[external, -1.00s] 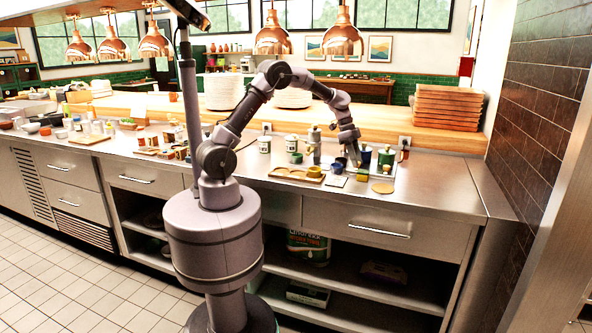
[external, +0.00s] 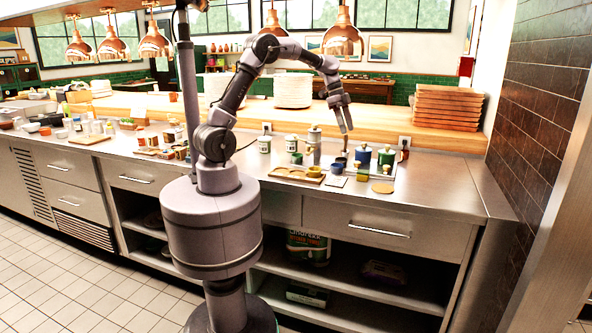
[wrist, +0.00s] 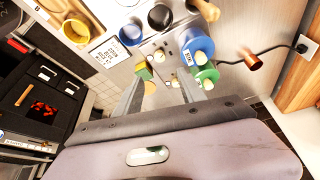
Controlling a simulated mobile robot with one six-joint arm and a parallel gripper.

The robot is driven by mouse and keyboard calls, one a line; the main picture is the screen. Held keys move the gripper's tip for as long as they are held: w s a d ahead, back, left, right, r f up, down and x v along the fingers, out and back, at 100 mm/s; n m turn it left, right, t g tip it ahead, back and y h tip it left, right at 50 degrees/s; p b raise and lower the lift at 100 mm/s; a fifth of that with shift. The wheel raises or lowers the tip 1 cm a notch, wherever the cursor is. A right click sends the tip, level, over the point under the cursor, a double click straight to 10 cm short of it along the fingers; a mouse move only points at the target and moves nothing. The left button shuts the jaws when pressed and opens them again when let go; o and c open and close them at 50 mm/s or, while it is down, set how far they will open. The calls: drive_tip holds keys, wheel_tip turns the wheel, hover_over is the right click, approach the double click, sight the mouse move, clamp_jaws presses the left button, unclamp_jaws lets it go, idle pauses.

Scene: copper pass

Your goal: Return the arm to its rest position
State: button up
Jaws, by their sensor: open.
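My arm is bent up over the steel counter (external: 440,195), with its elbow high and its forearm reaching right. My gripper (external: 346,130) points down, above the small jars and cups on the counter. In the wrist view its two fingers (wrist: 165,95) are spread apart with nothing held between them. The fingers appear clear of these things.
A wooden tray (external: 281,172) holding small cups is left of the gripper. White canisters stand behind it. A stack of wooden trays (external: 446,108) and white plates (external: 293,77) are on the wooden shelf. Copper lamps (external: 343,35) hang above. The counter's right end is clear.

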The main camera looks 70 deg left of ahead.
drive_tip(key=shift+v, duration=1.4)
